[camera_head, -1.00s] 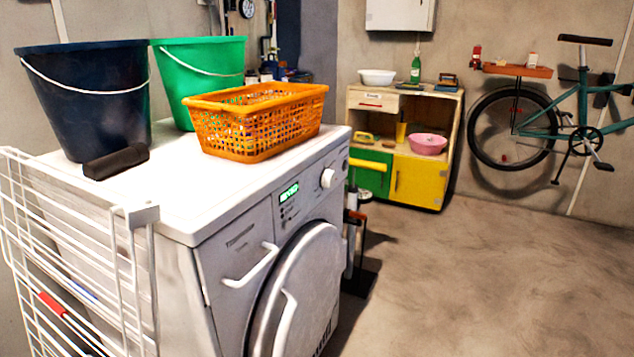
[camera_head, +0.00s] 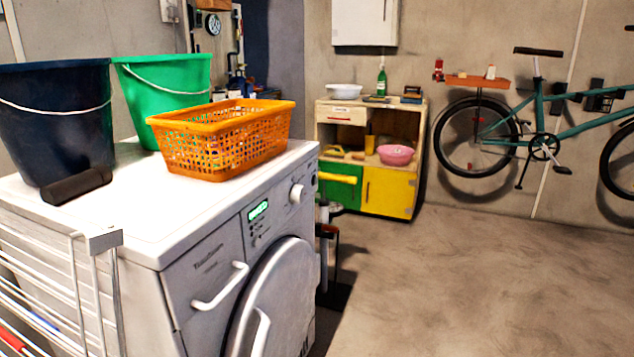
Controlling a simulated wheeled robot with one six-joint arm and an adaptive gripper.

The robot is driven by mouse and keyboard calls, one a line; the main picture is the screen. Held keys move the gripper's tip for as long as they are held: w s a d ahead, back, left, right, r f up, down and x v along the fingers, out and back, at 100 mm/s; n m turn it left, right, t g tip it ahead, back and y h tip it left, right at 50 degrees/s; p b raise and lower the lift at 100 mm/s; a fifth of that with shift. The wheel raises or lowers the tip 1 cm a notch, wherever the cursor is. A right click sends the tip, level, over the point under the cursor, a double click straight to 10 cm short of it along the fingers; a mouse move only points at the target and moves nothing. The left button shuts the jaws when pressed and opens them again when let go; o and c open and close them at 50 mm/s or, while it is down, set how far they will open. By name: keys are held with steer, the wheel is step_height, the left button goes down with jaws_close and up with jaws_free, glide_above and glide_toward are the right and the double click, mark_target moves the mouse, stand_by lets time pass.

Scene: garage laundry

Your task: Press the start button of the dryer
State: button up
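The dryer (camera_head: 205,265) is a white front-loading machine at the left, its front turned to the right. Its control panel has a lit green display (camera_head: 258,210), a round knob (camera_head: 297,193) and small buttons (camera_head: 256,238) below the display. The buttons are too small to tell which is the start button. The round door (camera_head: 272,290) looks shut. My gripper is not in view.
A white drying rack (camera_head: 105,240) is in front at left. Floor (camera_head: 470,280) at right is clear.

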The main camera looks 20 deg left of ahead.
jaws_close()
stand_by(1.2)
